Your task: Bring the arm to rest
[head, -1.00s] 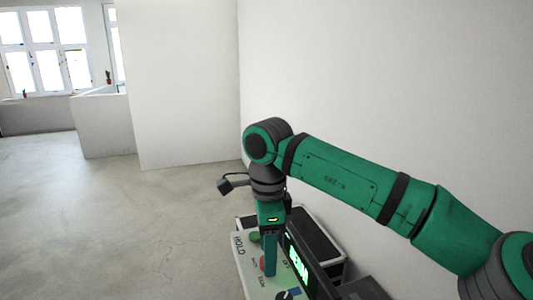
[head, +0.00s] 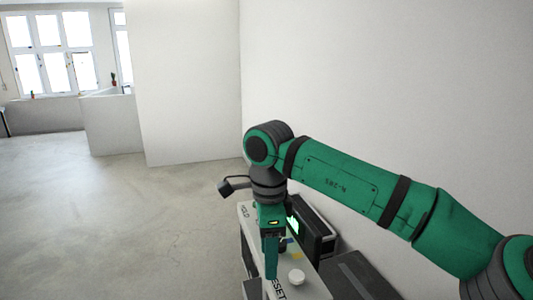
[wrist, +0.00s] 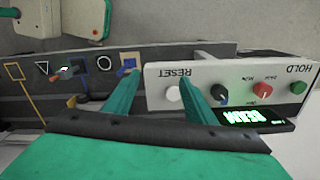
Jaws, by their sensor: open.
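My gripper (head: 270,262) hangs straight down from the green and grey arm, over the control panel, in the head view. In the wrist view its two green fingers (wrist: 158,85) stand apart with no object held between them. Beyond them is the white panel (wrist: 155,75), with RESET and HOLD labels, a white button (wrist: 173,94), a dark knob (wrist: 219,94), a red button (wrist: 262,90) and a green button (wrist: 297,88). I cannot tell whether the fingertips touch anything.
A lit green display (wrist: 255,116) is beside the buttons. A dark board (wrist: 40,92) with shape markings extends left of the panel in the wrist view. A white wall (head: 400,80) rises behind the arm. The concrete floor (head: 120,220) is open on the left.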

